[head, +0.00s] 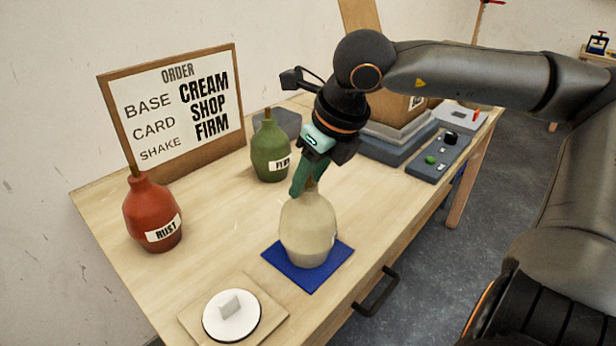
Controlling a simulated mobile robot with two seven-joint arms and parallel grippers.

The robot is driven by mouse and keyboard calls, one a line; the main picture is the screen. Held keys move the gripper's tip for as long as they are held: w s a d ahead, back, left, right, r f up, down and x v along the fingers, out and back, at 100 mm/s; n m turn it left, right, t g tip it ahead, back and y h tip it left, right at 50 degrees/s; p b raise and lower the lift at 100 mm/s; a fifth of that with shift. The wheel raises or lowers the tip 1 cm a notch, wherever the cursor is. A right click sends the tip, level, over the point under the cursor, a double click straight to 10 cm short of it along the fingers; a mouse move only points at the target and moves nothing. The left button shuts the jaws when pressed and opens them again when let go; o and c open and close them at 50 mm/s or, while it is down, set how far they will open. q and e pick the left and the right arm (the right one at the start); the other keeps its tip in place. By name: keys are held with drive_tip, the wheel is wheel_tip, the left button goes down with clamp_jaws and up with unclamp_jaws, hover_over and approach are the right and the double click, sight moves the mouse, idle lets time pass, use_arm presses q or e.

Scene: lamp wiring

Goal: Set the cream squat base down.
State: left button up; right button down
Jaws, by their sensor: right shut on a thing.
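The cream squat base (308,226) is a bottle-shaped body with a narrow neck. It is upright over the blue mat (284,268), near the table's front edge. I cannot tell for certain whether its bottom touches the mat. My right gripper (307,185) comes down from above and is shut on the neck of the cream base. The fingers hide part of the neck. My left gripper is not in view.
A red base (154,215) labelled RUST stands at the left and a green base (270,150) stands behind. An order board (177,104) leans at the back. A white disc (232,314) lies on a wooden plate in front. A grey switch box (436,158) sits at right.

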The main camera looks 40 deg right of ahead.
drive_tip(key=shift+c, duration=2.2)
unclamp_jaws()
drive_tip(key=shift+r+p, duration=0.25)
drive_tip(key=shift+p, duration=0.15)
drive_tip(key=v, duration=1.1)
drive_tip(key=shift+s+r+p, duration=0.15)
drive_tip(key=shift+r+p, duration=0.2)
drive_tip(key=shift+p, duration=0.1)
drive_tip(key=shift+r, duration=0.1)
